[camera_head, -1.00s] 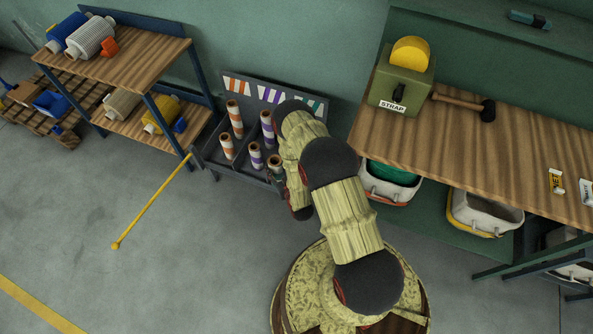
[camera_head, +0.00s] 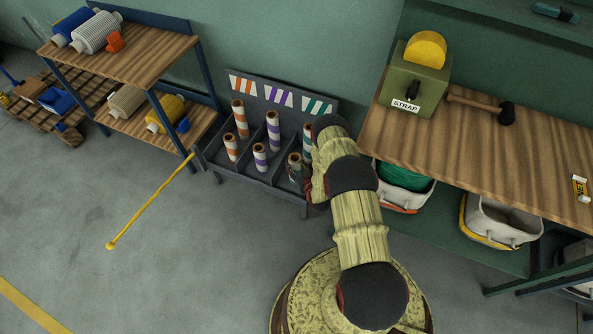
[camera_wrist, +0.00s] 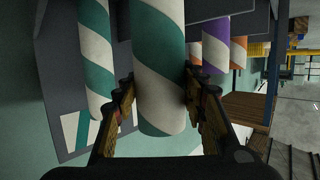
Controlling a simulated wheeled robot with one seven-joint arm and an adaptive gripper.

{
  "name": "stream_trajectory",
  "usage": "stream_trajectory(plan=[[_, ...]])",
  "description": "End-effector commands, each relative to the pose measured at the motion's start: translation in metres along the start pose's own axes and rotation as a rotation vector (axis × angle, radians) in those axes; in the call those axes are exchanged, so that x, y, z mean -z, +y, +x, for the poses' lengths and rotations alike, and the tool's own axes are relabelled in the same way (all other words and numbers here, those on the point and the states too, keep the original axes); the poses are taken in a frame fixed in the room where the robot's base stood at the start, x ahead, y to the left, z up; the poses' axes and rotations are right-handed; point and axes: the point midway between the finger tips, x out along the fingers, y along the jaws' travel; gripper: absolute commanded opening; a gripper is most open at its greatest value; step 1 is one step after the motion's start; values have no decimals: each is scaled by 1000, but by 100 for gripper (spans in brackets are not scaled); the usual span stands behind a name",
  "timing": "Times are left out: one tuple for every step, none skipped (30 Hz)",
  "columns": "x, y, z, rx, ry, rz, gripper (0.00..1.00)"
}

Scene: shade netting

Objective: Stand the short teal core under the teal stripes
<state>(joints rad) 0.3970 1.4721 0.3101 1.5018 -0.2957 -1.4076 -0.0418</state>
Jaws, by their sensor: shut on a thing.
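The short teal core (camera_head: 294,164), white with teal spiral bands, is in the front right part of the divided rack (camera_head: 252,181). My gripper (camera_wrist: 160,103) is shut on it; the held core (camera_wrist: 158,65) fills the middle of the wrist view between both fingers. In the head view my arm partly hides the gripper and the core's right side. I cannot tell whether its base touches the rack floor. The teal stripes (camera_head: 317,107) are on the back panel at the right. A taller teal core (camera_head: 307,140) stands behind, below them.
Tall and short purple cores (camera_head: 273,130) (camera_head: 260,157) and tall and short orange cores (camera_head: 239,118) (camera_head: 231,147) stand in the rack to the left. Dividers separate them. The workbench (camera_head: 440,140) with a bin (camera_head: 403,188) beneath is close on the right.

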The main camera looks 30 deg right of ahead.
Motion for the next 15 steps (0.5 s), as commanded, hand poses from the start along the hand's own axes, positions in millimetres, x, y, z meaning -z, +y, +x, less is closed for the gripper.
stream_trajectory(plan=[[-5,2,4,0,0,0,0],[-6,4,5,0,0,0,0],[-6,5,7,0,1,0,0],[-6,5,8,0,1,0,0],[-7,6,8,0,2,0,0],[-8,7,10,0,2,0,0],[-10,8,12,0,2,0,0],[-12,10,13,0,2,1,0],[-16,12,17,-1,1,1,0],[-22,11,18,1,-1,1,0],[-27,11,19,1,-1,1,0],[-34,11,20,1,-2,1,0],[-38,11,22,1,-2,1,0],[-41,11,23,1,-1,1,0],[-43,11,24,1,0,1,0]])
